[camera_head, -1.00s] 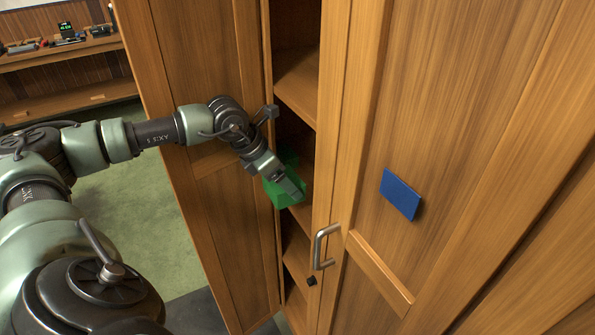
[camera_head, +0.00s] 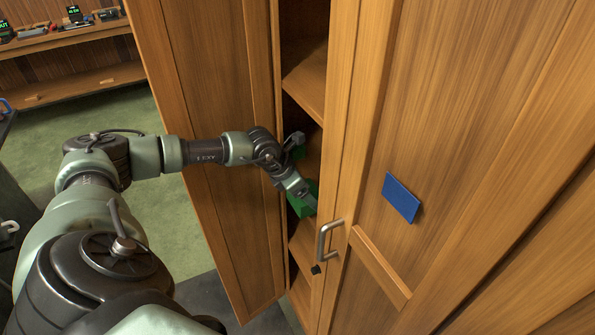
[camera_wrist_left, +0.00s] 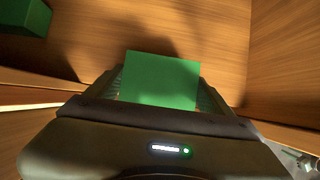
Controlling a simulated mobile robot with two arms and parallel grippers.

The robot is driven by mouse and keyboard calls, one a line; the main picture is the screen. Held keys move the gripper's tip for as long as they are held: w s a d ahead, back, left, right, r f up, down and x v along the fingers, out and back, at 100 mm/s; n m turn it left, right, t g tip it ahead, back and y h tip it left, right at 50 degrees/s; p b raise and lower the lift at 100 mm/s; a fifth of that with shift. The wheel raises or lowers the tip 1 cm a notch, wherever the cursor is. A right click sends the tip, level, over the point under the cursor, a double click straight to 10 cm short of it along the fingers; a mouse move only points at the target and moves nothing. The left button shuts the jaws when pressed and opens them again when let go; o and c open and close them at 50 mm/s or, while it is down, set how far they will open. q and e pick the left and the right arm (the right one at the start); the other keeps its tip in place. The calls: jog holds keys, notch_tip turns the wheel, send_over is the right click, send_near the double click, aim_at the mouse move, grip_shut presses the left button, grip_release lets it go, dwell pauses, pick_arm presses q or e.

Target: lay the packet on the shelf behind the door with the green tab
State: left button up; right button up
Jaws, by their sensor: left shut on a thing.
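A flat green packet (camera_wrist_left: 162,80) lies between the fingers of my left gripper (camera_wrist_left: 161,92) in the left wrist view, over a wooden shelf surface (camera_wrist_left: 205,30). In the head view my left gripper (camera_head: 306,200) reaches into the narrow cabinet opening, with the green packet (camera_head: 299,208) at its fingers, partly hidden by them. I cannot tell whether the packet touches the shelf. The open door (camera_head: 205,90) stands to the left of the opening; no green tab shows on the side I see. My right gripper is not in view.
The closed door (camera_head: 450,120) on the right has a blue tab (camera_head: 401,198). A metal handle (camera_head: 322,243) stands out close to my gripper. A second green block (camera_wrist_left: 22,17) sits at the upper left of the wrist view. A bench (camera_head: 75,85) stands far left.

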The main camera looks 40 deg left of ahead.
aim_at(316, 187)
pick_arm(q)
jog(key=w, duration=0.1)
jog(key=w+d+p, duration=0.1)
jog(key=w, duration=0.1)
jog(key=shift+w+d+r, duration=0.25)
jog(key=shift+w+r, duration=0.05)
jog(key=shift+w, duration=0.1)
jog(key=shift+f+p, duration=0.55)
jog(key=shift+f, duration=0.05)
jog(key=shift+s+f, duration=0.1)
jog(key=o, duration=2)
jog(key=shift+s+f, duration=0.15)
jog(key=shift+f, duration=0.05)
jog(key=shift+r, duration=0.1)
jog(key=b+v, duration=0.2)
jog(key=v, duration=0.9)
jog(key=shift+a+b, duration=0.1)
jog(key=shift+b, duration=0.25)
jog(key=shift+s+r, duration=0.25)
jog(key=shift+r, duration=0.2)
